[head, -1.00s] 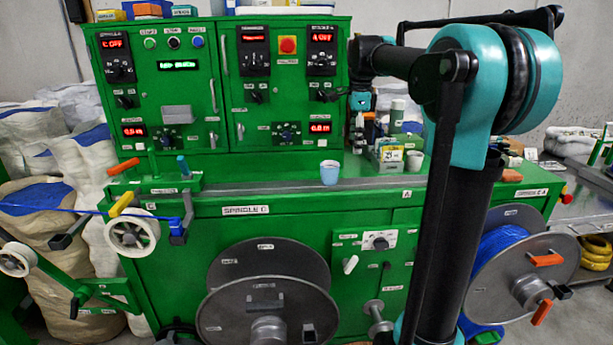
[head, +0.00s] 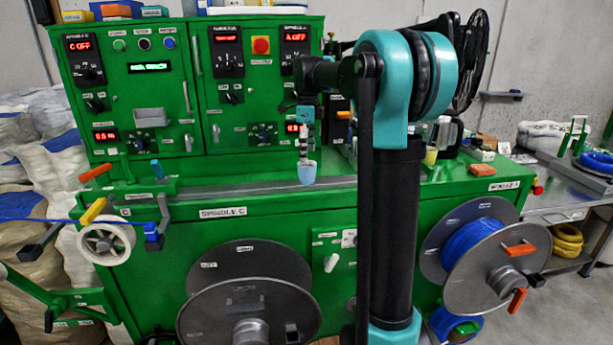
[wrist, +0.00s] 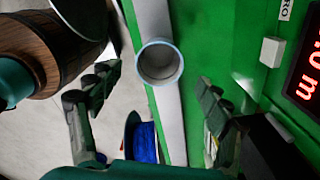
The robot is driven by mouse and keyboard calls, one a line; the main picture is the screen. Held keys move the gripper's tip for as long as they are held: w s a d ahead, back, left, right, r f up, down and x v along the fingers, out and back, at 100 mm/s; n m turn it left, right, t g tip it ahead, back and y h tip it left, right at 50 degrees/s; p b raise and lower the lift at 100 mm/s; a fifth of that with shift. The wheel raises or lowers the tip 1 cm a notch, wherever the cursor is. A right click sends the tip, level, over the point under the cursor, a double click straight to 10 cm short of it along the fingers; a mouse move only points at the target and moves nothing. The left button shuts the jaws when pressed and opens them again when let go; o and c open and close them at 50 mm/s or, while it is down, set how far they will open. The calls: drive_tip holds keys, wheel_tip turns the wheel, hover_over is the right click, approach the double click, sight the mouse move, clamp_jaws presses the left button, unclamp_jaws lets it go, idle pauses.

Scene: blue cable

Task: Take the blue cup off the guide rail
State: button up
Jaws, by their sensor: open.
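The light blue cup (head: 307,174) stands upright on the grey guide rail (head: 240,190) along the top of the green machine. In the wrist view I look down into the cup (wrist: 159,62), which is empty. The rail (wrist: 170,120) runs beneath it. My gripper (head: 304,150) is just above the cup in the head view. In the wrist view my gripper (wrist: 150,90) has its two dark fingers spread wide, with the cup between and a little beyond them. I see no contact with the cup.
The control panel (head: 150,95) rises behind the rail. A kettle-like pot (head: 447,135) and an orange block (head: 482,169) stand on the machine top to the right. Cable reels (head: 475,250) stick out in front. The rail left of the cup is clear.

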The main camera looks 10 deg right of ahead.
sight(307, 173)
drive_tip(key=shift+a+f, duration=0.1)
drive_tip(key=shift+f, duration=3.1)
drive_tip(key=shift+c, duration=0.5)
drive_tip(key=c, duration=1.2)
